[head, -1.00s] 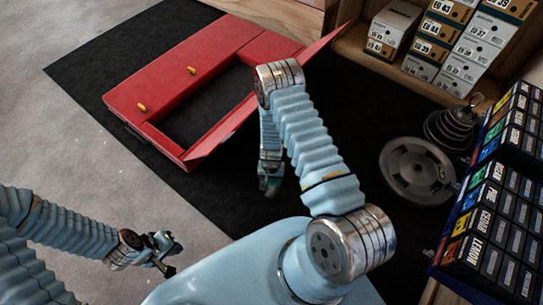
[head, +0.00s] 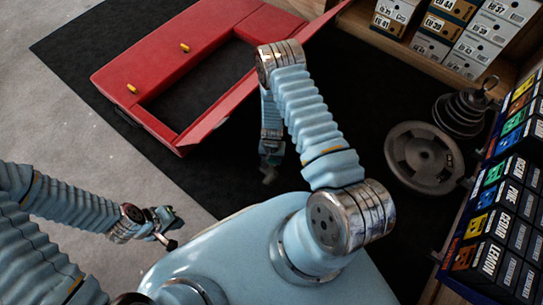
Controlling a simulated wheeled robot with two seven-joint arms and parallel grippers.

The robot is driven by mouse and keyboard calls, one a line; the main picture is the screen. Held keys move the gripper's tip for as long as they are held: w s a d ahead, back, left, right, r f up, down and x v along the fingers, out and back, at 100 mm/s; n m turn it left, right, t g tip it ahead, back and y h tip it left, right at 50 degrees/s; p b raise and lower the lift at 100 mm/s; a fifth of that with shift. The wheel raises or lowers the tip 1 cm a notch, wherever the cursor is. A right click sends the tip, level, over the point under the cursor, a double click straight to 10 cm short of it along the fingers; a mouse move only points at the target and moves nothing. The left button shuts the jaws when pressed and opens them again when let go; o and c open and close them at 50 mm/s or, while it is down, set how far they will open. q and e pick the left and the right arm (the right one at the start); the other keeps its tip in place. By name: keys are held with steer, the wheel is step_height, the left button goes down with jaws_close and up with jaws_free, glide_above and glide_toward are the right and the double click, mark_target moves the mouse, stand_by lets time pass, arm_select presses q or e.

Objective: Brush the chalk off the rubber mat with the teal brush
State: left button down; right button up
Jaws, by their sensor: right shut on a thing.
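The black rubber mat (head: 330,90) covers the floor in the middle of the head view. My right gripper (head: 268,173) points down over the mat, partly behind my own arm. It is shut on a small, dim greenish thing, most likely the teal brush (head: 269,180); little of it shows. I cannot tell whether it touches the mat. No chalk can be made out on the mat. My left gripper (head: 172,230) is open and empty, at the lower left near the mat's edge.
A red frame-like case (head: 150,55) with yellow knobs lies on the mat. Round grey weight plates (head: 424,157) are at the right. Shoe boxes (head: 450,30) stand at the back, and a rack of labelled dark boxes (head: 495,255) at the right. Grey floor (head: 70,130) is clear at left.

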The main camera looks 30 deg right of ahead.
steer(key=shift+f+b, duration=1.1)
stand_by(0.6)
